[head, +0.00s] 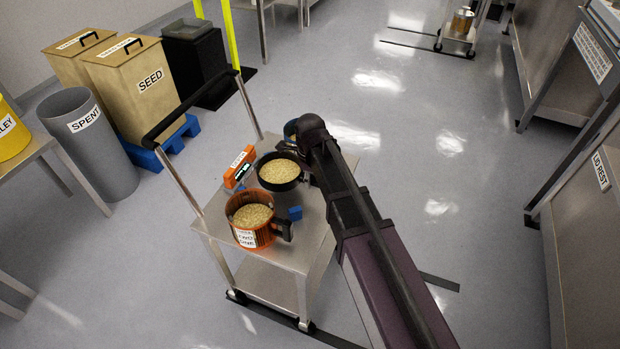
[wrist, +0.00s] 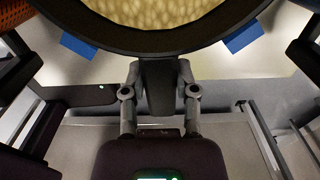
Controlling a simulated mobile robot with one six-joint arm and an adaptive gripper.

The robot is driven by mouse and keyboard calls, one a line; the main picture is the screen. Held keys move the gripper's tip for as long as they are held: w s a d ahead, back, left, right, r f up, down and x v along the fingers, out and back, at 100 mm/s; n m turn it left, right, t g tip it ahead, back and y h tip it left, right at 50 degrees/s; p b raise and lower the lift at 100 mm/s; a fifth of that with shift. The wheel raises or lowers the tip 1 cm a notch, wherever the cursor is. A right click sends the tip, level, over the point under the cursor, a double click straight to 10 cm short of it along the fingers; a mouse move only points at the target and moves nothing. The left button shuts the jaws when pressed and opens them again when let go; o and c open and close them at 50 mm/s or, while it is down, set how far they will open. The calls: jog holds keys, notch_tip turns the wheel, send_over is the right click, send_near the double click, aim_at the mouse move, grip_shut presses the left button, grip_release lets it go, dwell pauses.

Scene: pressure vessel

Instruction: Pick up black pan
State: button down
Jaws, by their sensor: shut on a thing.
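The black pan (head: 279,184) is round, dark-rimmed and filled with pale grain. It is over the top of the metal cart (head: 300,257), in the middle. In the wrist view the pan (wrist: 160,44) fills the top, with its handle (wrist: 158,88) pointing towards me. My gripper (wrist: 158,90) is shut on that handle, one finger on each side. In the head view my arm hides most of the gripper and the handle. I cannot tell whether the pan touches the cart or its blue blocks (wrist: 243,36).
An orange pot of grain (head: 252,220) with a white label stands in front of the pan on the cart. An orange scale (head: 239,168) is to the left. Part of a blue-rimmed vessel (head: 290,129) shows behind. The cart's black handle bar (head: 190,107) rises at left.

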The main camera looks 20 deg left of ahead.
jog(key=shift+r+p, duration=1.4)
jog(key=shift+r, duration=0.4)
jog(key=shift+r, duration=0.1)
notch_tip(320, 180, up, 33)
jog(key=p, duration=3.3)
jog(key=shift+r+p, duration=0.2)
jog(key=shift+p, duration=0.15)
